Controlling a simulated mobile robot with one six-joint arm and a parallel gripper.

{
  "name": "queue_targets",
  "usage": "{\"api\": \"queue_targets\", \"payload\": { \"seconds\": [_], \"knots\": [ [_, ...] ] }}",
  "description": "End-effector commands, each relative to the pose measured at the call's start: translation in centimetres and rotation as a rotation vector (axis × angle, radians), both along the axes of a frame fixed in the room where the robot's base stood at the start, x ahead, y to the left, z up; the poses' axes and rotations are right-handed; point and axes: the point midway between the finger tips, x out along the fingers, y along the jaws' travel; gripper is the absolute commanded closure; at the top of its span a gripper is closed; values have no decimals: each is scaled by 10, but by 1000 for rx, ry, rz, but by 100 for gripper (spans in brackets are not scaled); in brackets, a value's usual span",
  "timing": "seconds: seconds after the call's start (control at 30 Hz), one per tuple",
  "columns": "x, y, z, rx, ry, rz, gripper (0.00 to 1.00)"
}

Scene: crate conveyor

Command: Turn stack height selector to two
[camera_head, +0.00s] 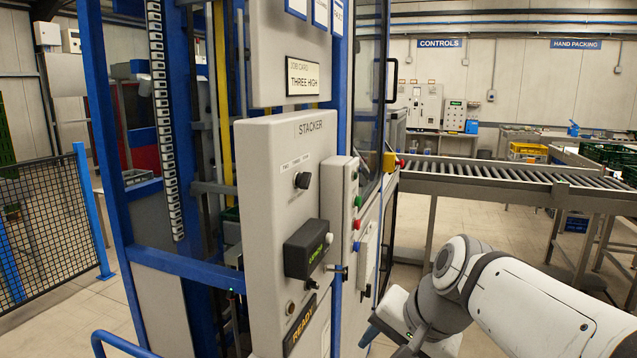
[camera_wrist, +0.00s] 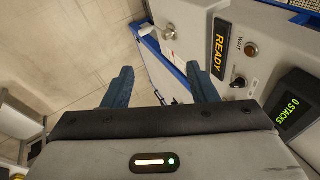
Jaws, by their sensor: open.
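The grey STACKER panel (camera_head: 285,150) stands in the middle of the head view. Its black selector knob (camera_head: 301,180) sits high on the panel, under a row of small labels too fine to read surely. I cannot tell which label it points to. My gripper (camera_head: 385,335) is low and to the right of the panel, well apart from the knob. In the wrist view my gripper (camera_wrist: 161,88) has its two blue fingers spread, with nothing between them. The selector knob does not show there.
A job card (camera_head: 303,76) above the panel reads THREE HIGH. The black display box (camera_head: 306,248), green and red buttons (camera_head: 357,201) and a READY sign (camera_head: 300,325) are close by. The display reads 0 STACKS in the wrist view (camera_wrist: 296,108). A roller conveyor (camera_head: 510,178) runs right.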

Motion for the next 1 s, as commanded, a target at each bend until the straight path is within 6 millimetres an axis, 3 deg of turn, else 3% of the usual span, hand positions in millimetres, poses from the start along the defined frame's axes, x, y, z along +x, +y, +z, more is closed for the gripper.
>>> {"api": "queue_targets", "payload": {
  "seconds": [0.03, 0.2, 0.3, 0.43, 0.6, 1.0],
  "knots": [
    [23, 9, 24, 127, -3, -96, 47],
    [87, 38, 117, 591, 31, -351, 47],
    [112, 46, 167, 812, 65, -430, 47],
    [130, 50, 212, 1005, 109, -473, 47],
    [139, 55, 233, 1098, 137, -485, 47],
    [172, 102, 219, 1100, 140, -484, 47]
  ]
}}
